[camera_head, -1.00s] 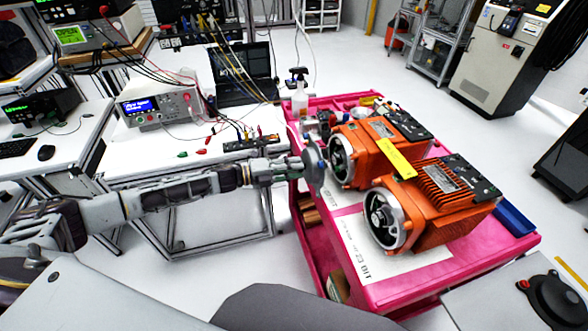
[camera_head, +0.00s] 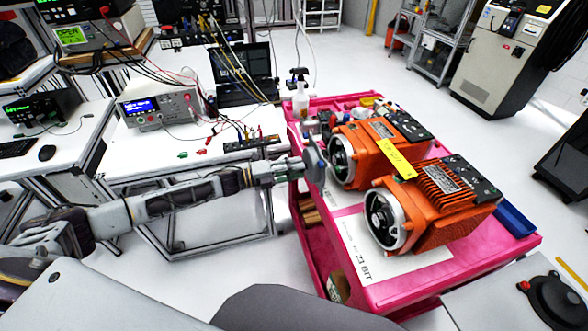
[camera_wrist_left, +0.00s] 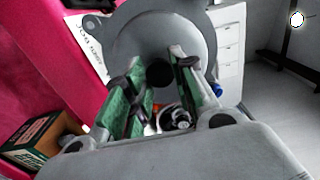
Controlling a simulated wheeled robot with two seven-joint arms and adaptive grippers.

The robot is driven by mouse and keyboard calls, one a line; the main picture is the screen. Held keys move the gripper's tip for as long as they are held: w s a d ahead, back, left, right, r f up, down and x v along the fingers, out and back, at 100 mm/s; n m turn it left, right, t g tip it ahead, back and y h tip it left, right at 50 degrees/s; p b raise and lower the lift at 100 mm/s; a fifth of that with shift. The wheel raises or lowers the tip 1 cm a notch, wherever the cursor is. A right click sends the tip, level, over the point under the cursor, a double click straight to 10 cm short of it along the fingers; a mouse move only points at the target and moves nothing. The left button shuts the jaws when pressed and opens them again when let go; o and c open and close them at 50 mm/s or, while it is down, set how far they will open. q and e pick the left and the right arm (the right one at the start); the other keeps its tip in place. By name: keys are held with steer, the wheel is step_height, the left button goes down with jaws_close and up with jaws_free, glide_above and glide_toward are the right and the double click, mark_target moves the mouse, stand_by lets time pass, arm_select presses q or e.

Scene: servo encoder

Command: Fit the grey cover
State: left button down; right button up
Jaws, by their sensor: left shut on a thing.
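The grey cover (camera_head: 315,161), a round dish, is held at the end of my left gripper (camera_head: 300,167). In the left wrist view the cover (camera_wrist_left: 140,35) is beyond the green-padded fingers (camera_wrist_left: 155,95), which are shut on its middle part. In the head view it stands on edge, just left of the far orange motor's (camera_head: 372,148) silver round end (camera_head: 341,160) and partly overlapping it. Whether they touch I cannot tell. The near orange motor (camera_head: 440,205) has an open round silver end (camera_head: 384,218) facing left. My right gripper is not in view.
Both motors rest on a pink cart (camera_head: 440,276) with a printed white sheet (camera_head: 375,250). A yellow strip (camera_head: 396,158) lies between them. A blue tray (camera_head: 515,220) sits at the right edge, a spray bottle (camera_head: 299,95) at the back. A white bench (camera_head: 130,165) stands left.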

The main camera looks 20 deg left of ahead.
mark_target(306, 166)
arm_select(q)
steer(key=shift+w+d, duration=0.1)
steer(key=shift+d, duration=0.05)
steer(key=shift+b+x, duration=0.45)
steer(key=shift+x, duration=2.7)
steer(key=shift+w+d, duration=0.25)
steer(key=shift+d, duration=0.15)
steer(key=c, duration=1.1)
jaws_free()
steer(key=shift+c, duration=0.3)
steer(key=shift+s+a, duration=0.1)
steer(key=shift+a, duration=0.05)
steer(key=shift+v, duration=1.05)
